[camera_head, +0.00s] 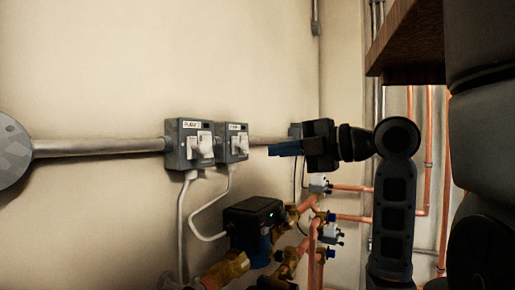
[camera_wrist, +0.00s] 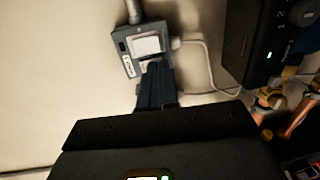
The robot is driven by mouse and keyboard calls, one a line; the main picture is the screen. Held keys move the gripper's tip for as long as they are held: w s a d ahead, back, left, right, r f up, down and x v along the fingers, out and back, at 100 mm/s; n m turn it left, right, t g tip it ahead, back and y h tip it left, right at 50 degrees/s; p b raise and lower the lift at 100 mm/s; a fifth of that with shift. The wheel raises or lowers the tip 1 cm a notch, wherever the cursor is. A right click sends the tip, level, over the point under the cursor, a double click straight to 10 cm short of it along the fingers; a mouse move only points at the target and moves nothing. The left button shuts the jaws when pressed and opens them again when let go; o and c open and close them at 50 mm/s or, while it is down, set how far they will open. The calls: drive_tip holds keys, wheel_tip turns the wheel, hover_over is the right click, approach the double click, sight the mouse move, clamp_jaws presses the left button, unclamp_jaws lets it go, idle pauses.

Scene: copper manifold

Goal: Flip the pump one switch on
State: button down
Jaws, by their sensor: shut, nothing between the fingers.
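Two grey switch boxes sit side by side on the wall in the head view, each with a white switch plate. The left box (camera_head: 189,145) has a label that seems to read PUMP and a blurred number. The right box (camera_head: 232,143) has a label too small to read. My gripper (camera_head: 272,149) is shut and empty, its blue-grey fingers just right of the right box in the head view. In the wrist view, the fingers (camera_wrist: 155,68) overlap the lower edge of one box (camera_wrist: 125,47), beside its white switch (camera_wrist: 147,46). I cannot tell whether they touch.
A metal conduit (camera_head: 98,147) runs along the wall to a round fitting (camera_head: 13,150). A black pump unit (camera_head: 252,215) with a green light sits below, among copper pipes and brass valves (camera_head: 230,265). A wooden shelf (camera_head: 405,45) is at upper right.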

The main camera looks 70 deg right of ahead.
sight(245, 153)
drive_tip(key=p+x, duration=0.1)
drive_tip(key=x, duration=0.4)
drive_tip(key=shift+w, duration=0.35)
drive_tip(key=shift+f, duration=0.1)
drive_tip(key=shift+d, duration=0.1)
